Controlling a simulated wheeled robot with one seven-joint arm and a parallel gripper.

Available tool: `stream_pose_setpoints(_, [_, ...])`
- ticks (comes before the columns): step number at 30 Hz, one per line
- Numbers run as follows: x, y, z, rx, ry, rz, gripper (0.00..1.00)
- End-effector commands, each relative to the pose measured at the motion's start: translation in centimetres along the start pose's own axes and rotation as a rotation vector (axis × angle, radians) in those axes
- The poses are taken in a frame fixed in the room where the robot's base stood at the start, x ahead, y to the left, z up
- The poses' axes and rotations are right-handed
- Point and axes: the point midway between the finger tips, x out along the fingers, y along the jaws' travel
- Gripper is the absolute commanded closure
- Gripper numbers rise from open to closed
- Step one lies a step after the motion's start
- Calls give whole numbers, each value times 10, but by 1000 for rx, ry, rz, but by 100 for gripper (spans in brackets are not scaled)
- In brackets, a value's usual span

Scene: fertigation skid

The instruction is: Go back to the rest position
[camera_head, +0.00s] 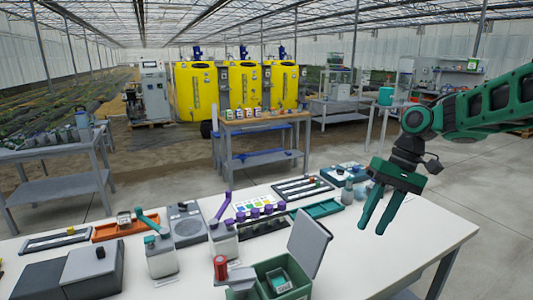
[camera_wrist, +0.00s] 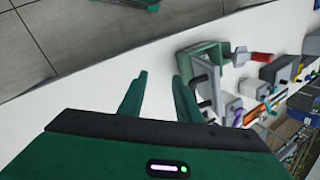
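My gripper (camera_head: 378,210) is held above the right part of the white table (camera_head: 400,262), with its two green fingers pointing down. The fingers stand apart with nothing between them. In the wrist view my gripper (camera_wrist: 160,92) also shows both fingers spread, with bare white table top behind them. My green arm comes in from the right edge of the head view. The fingers appear clear of everything on the table.
A green box with an open grey lid (camera_head: 310,243) stands at the table's front middle. A red cylinder (camera_head: 220,268), bottles with purple-topped vials (camera_head: 255,212), an orange tray (camera_head: 118,228) and a teal tray (camera_head: 316,209) lie leftward. The table's right end is bare.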

Motion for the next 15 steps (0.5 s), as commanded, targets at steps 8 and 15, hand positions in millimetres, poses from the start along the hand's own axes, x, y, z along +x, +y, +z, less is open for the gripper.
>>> stream_pose_setpoints(8, [-1, 56, 78, 220, 115, 148, 69])
stream_pose_setpoints(15, [8, 110, 163, 393, 199, 238, 69])
